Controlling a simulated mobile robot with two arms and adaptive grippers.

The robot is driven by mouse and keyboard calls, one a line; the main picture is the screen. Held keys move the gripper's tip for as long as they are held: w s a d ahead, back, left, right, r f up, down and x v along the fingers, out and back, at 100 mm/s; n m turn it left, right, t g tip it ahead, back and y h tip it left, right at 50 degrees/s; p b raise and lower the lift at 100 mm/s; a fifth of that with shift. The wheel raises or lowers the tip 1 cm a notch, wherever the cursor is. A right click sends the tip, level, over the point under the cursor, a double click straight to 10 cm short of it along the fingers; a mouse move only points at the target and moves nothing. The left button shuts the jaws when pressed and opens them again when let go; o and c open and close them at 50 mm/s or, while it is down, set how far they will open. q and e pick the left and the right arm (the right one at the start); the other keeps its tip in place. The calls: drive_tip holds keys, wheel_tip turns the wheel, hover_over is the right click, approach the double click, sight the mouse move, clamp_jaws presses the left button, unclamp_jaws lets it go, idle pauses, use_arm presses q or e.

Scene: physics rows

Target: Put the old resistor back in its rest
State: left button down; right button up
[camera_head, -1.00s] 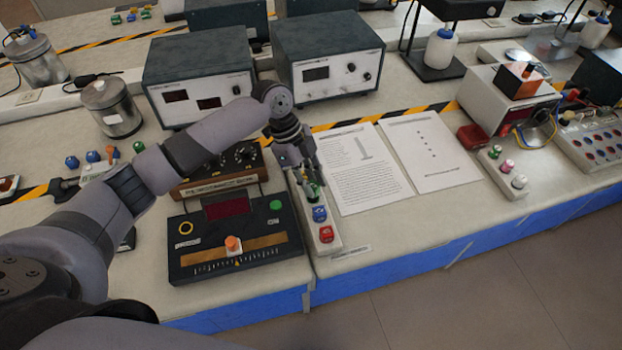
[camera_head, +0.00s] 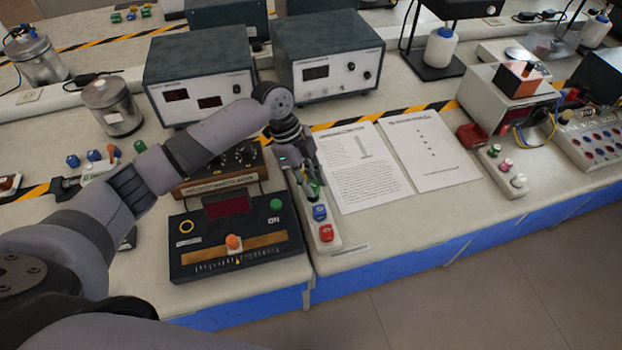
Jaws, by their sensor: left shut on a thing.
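A narrow white rest (camera_head: 332,246) stands near the front edge of the bench. A blue piece (camera_head: 320,213) and a red piece (camera_head: 326,233) sit in it. My left gripper (camera_head: 311,182) is over the far part of this rest, shut on a green piece (camera_head: 315,191), which looks like the resistor. The green piece is low at the strip, in line with the blue and red ones. The fingers partly cover it, and I cannot tell whether it is seated. My right gripper is not in view.
A dark measuring box (camera_head: 235,240) with an orange knob stands just left of the rest. Printed sheets (camera_head: 365,170) lie to its right. Two grey instruments (camera_head: 330,62) stand behind. Another white strip with coloured pieces (camera_head: 507,172) is farther right.

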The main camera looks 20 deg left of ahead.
use_arm(q)
drive_tip(key=shift+f, duration=0.4)
idle(0.4)
drive_tip(key=shift+f+b, duration=0.3)
drive_tip(key=shift+f, duration=0.35)
idle(0.5)
drive_tip(key=c, duration=1.3)
unclamp_jaws()
drive_tip(key=o, duration=0.4)
drive_tip(key=shift+r, duration=0.1)
